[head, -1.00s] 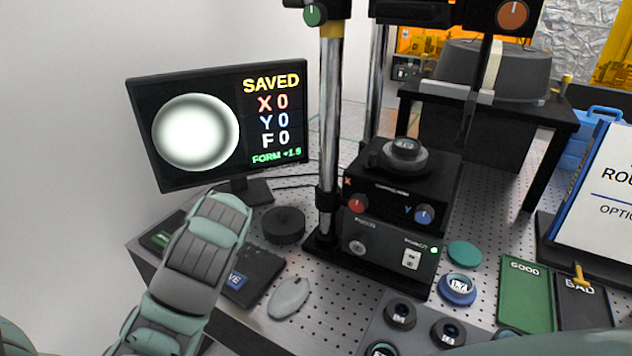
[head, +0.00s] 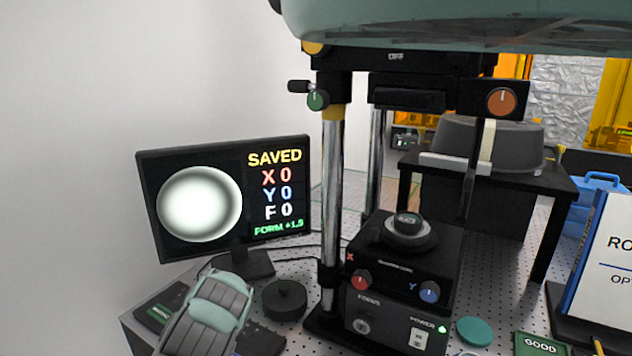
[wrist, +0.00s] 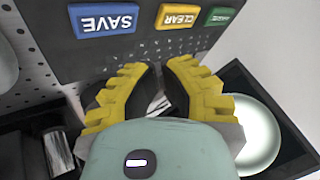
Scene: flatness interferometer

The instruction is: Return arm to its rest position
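The fingertips appear apart from the buttons. In the head view part of my arm covers much of the keypad at lower left, and the fingertips are hidden. The monitor (head: 223,200) reads SAVED, X 0, Y 0, F 0, FORM +1.5.
The interferometer stand (head: 333,200) and its control box (head: 395,310) stand right of my arm. A round dark disc (head: 285,299) lies between. A teal disc (head: 475,331), the GOOD pad (head: 540,345) and a document board (head: 610,255) are at right. My own link crosses the top.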

